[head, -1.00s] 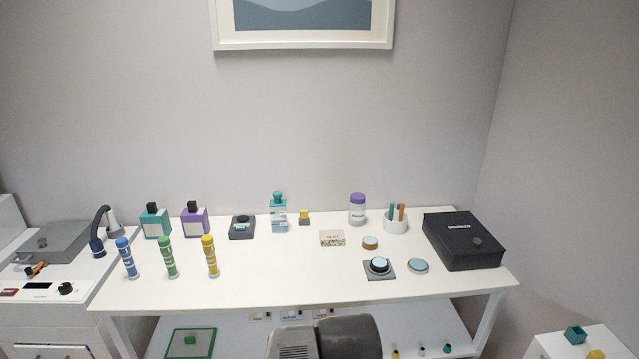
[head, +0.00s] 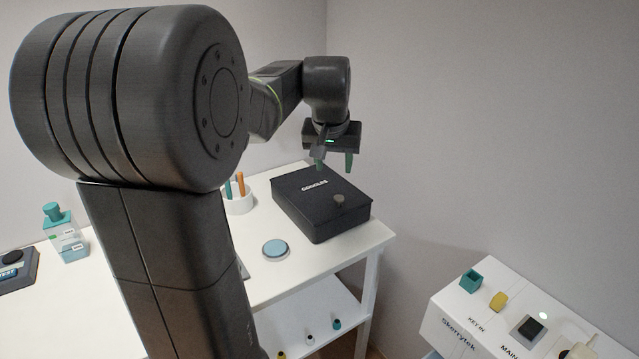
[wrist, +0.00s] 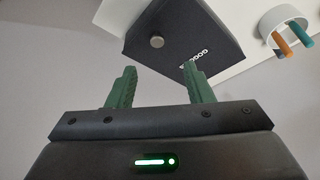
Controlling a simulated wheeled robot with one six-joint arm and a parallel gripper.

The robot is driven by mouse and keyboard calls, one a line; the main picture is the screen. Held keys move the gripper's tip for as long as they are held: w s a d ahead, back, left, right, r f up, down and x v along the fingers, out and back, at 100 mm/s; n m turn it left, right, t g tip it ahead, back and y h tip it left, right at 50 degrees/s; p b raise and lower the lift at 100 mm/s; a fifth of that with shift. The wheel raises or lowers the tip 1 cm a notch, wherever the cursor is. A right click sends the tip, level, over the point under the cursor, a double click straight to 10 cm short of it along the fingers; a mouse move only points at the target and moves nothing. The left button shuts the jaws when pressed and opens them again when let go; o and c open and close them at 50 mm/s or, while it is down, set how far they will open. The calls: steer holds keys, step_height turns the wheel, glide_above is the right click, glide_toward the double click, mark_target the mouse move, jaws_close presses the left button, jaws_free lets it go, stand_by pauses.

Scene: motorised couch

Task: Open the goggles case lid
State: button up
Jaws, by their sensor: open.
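The goggles case (head: 318,218) is a black box marked with light lettering, lying shut at the right end of the white table. Its lid (head: 305,188) carries a small round grey-brown knob (head: 339,200) near the front right. In the wrist view the case (wrist: 190,30) is at the top, with the knob (wrist: 157,41) left of the lettering. My gripper (head: 334,166) is above the far side of the case in the head view. Its green fingers are apart with nothing between them, and they appear clear of the lid; the wrist view shows the fingertips (wrist: 160,68).
A white cup with orange and teal sticks (head: 238,195) stands left of the case. A blue disc (head: 276,249) lies at the table's front. A wall is close behind and right. A lower white unit (head: 500,315) with small items stands at the right.

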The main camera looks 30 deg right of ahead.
mark_target(339, 198)
steer(key=x, duration=0.4)
steer(key=b+x, duration=0.1)
steer(key=x, duration=0.4)
steer(key=d+x, duration=0.1)
steer(key=x, duration=0.3)
steer(key=shift+w+d+f, duration=0.15)
steer(key=shift+w, duration=0.1)
jaws_close()
